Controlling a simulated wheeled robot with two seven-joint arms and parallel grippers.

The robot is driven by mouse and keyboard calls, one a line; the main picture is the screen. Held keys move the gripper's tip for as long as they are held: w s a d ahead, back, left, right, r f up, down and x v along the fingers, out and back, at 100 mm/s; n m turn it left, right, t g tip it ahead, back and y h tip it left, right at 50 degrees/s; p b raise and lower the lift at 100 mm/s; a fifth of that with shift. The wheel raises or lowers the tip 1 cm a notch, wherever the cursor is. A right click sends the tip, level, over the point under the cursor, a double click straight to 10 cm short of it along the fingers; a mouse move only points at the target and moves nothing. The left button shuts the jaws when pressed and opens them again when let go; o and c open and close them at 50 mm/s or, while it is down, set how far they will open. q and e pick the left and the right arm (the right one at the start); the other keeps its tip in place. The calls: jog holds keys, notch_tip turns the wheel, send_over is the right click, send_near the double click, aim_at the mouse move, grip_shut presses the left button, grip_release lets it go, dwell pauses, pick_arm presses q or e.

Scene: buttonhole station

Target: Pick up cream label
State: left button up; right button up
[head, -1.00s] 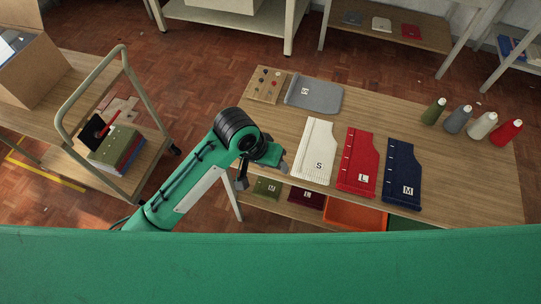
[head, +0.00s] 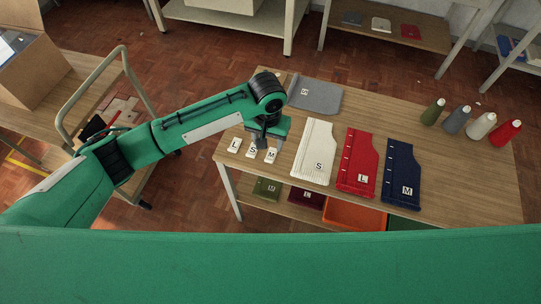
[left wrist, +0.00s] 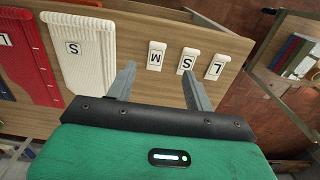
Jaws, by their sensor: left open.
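Three small pale, off-white labels lie in a row at the table's left front: L (head: 234,145), S (head: 252,151) and M (head: 271,156). In the left wrist view they show as M (left wrist: 155,57), S (left wrist: 187,61) and L (left wrist: 216,67), each with a lipped end. I cannot tell by colour which is the cream one. A cream ribbed panel (head: 316,145) marked S lies to their right. My left gripper (head: 263,138) is open and empty above the labels; its fingers (left wrist: 158,70) point toward M and S. The right gripper is out of view.
Red (head: 359,150) and navy (head: 402,165) panels lie further right, and a grey panel (head: 318,97) behind. Several thread cones (head: 482,125) stand at the table's right. A trolley (head: 92,95) stands left. Bare wood (head: 460,185) shows at the right front.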

aim_at(269, 159)
pick_arm(q)
notch_tip(269, 159, down, 9)
jog(key=shift+s+d+r+p, duration=0.1)
jog(key=shift+d+p, duration=0.05)
jog(key=shift+p, duration=0.55)
jog(key=c, duration=1)
